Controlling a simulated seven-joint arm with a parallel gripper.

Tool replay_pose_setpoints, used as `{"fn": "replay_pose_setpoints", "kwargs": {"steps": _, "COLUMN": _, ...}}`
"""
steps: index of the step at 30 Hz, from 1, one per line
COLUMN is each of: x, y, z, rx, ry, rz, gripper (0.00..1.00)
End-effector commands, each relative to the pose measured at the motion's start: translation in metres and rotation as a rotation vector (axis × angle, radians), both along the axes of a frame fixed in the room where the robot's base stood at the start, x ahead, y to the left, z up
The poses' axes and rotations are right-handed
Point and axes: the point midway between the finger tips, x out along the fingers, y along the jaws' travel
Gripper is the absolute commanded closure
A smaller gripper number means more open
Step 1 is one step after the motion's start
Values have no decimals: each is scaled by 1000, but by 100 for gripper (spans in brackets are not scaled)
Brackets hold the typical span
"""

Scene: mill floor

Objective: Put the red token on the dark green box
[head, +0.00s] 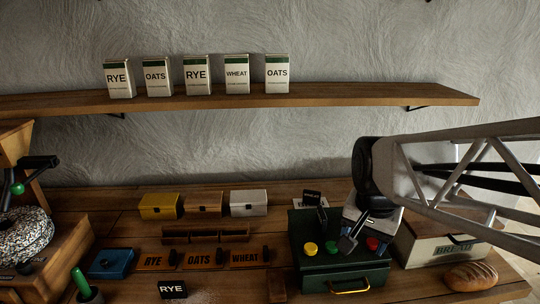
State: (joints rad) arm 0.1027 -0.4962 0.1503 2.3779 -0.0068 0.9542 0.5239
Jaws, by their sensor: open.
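The dark green box (342,273) stands at the front right of the bench, with a yellow handle on its front. The red token (372,243) shows over the right part of its top, partly hidden by my gripper's parts; I cannot tell exactly how it is supported. A yellow token (310,248) and a green token (331,249) lie on the box's top, left of the red one. My gripper (338,230) hangs over the box with its dark fingers apart. It is open and appears empty, with the red token just right of the nearer finger.
Yellow (160,206), tan (203,204) and white (248,203) boxes stand at the back. A blue box (111,263) and labelled plates (205,257) lie left. A bread box (440,245) and loaf (471,276) are right. A shelf (330,95) holds several cartons.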

Motion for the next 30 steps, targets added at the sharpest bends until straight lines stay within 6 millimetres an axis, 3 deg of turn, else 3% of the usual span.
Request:
{"fn": "replay_pose_setpoints", "kwargs": {"steps": 6, "x": -51, "y": 25, "z": -2, "rx": -60, "ry": -44, "rz": 362, "gripper": 37}}
{"fn": "replay_pose_setpoints", "kwargs": {"steps": 12, "x": -76, "y": 34, "z": -6, "rx": -97, "ry": -64, "rz": 551, "gripper": 37}}
{"fn": "replay_pose_setpoints", "kwargs": {"steps": 30, "x": -81, "y": 36, "z": -7, "rx": -105, "ry": -67, "rz": 594, "gripper": 37}}
